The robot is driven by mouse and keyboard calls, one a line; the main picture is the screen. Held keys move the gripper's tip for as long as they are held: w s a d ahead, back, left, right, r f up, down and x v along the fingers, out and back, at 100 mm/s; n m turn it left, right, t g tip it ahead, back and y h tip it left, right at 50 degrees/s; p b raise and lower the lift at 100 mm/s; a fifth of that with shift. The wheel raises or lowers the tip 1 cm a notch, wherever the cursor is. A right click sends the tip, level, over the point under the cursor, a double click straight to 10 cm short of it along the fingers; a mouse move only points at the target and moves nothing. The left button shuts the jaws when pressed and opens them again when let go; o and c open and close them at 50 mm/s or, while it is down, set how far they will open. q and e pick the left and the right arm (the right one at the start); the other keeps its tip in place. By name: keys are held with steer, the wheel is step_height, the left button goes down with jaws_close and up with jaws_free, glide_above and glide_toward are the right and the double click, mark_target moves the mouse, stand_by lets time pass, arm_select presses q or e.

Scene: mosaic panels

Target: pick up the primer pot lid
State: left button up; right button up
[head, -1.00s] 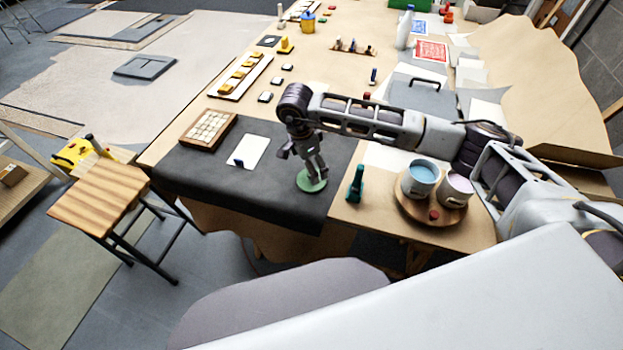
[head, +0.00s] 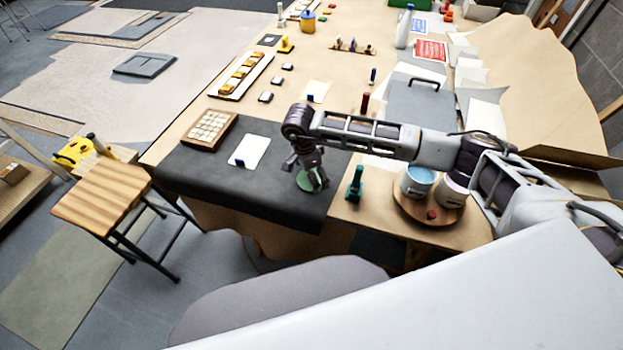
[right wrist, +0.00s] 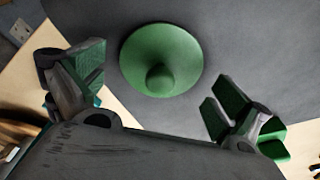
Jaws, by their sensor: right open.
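The primer pot lid looks like a round green disc (right wrist: 165,42) with a knob at its middle. It lies flat on the dark mat (head: 215,195), near the mat's right part. In the head view the lid (head: 304,183) is partly hidden by my right gripper (head: 313,184). In the right wrist view my right gripper (right wrist: 150,78) is open and empty. Its two fingers stand apart, one on each side of the knob, with the lid in view beyond them. My left gripper is not in view.
A round wooden tray (head: 410,210) with a blue-filled pot (head: 418,180) and another pot stands to the right. A teal-green object (head: 355,185) stands between mat and tray. A white card (head: 250,151) and a wooden mosaic tray (head: 210,130) are to the left.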

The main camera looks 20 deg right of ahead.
steer(key=shift+s, duration=0.1)
steer(key=c, duration=2.1)
steer(key=shift+f, duration=0.1)
steer(key=shift+r, duration=0.9)
step_height(320, 180, up, 8)
steer(key=shift+r+b, duration=0.25)
steer(key=shift+b, duration=0.75)
steer(key=shift+d, duration=0.1)
